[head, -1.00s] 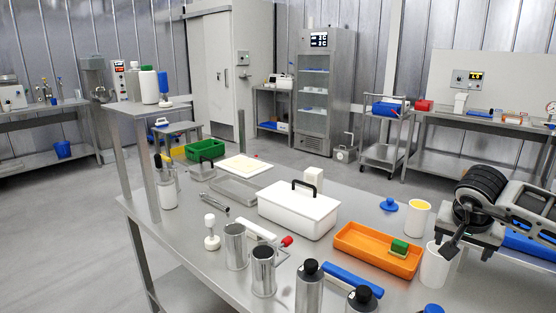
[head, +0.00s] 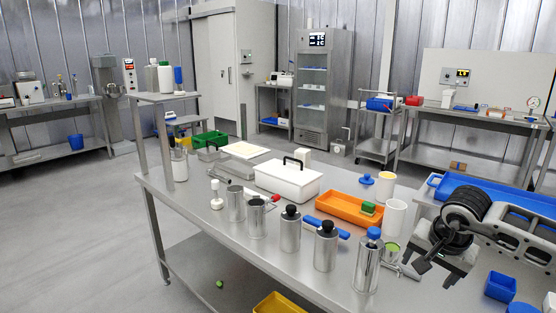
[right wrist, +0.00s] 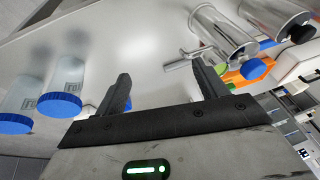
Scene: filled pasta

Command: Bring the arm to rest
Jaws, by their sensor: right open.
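My right arm (head: 503,231) reaches in from the right edge of the head view, over the right part of the steel table. My right gripper (right wrist: 161,76) shows in the right wrist view with its two dark fingers apart and nothing between them. In the head view the black wrist partly hides its fingers. A steel bottle with a blue cap (head: 368,262) stands left of the gripper. My left gripper is not in view.
The steel table (head: 215,222) holds a white lidded box (head: 286,184), an orange tray (head: 336,207), black-capped steel bottles (head: 326,246) and a white cup (head: 394,218). A blue tray (head: 433,183) lies behind my arm. Blue containers (head: 499,287) stand at lower right. Floor at left is clear.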

